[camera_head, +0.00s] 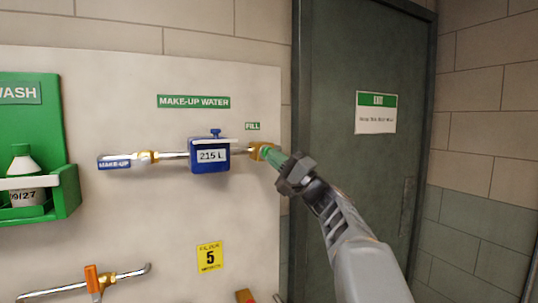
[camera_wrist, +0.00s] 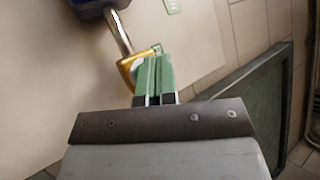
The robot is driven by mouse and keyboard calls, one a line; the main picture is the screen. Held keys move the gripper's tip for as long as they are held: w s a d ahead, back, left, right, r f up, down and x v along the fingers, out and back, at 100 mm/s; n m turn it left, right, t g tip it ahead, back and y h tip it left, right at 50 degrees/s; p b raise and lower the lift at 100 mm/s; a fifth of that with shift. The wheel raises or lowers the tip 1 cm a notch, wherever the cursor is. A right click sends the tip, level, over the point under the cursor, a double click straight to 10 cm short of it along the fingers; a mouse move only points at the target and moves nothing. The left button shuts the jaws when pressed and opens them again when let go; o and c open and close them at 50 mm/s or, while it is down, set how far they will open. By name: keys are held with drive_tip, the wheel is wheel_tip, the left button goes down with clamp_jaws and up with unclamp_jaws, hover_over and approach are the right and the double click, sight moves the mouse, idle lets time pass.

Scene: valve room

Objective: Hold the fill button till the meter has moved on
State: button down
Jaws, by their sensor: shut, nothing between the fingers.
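The blue water meter (camera_head: 210,155) sits on the make-up pipe and its display reads 215 L. A small green FILL label (camera_head: 252,126) is on the panel above the pipe's right end. Below it is a brass fitting (camera_head: 256,151), which also shows in the wrist view (camera_wrist: 127,68). My gripper (camera_head: 268,153) is shut and empty, with its green fingertips at the brass fitting. In the wrist view the fingertips (camera_wrist: 155,58) overlap the fitting. The fill button itself is hidden behind the fingers, and I cannot tell whether they press it.
A dark door (camera_head: 350,60) with an exit sign (camera_head: 376,113) stands right of the panel. A green eyewash holder (camera_head: 66,192) with a bottle (camera_head: 22,162) is at the left. An orange-handled valve (camera_head: 92,279) is at the lower left. The panel between them is mostly clear.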

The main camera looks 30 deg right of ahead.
drive_tip(key=shift+w, duration=0.2)
drive_tip(key=shift+w, duration=0.25)
drive_tip(key=shift+w, duration=0.5)
idle(7.0)
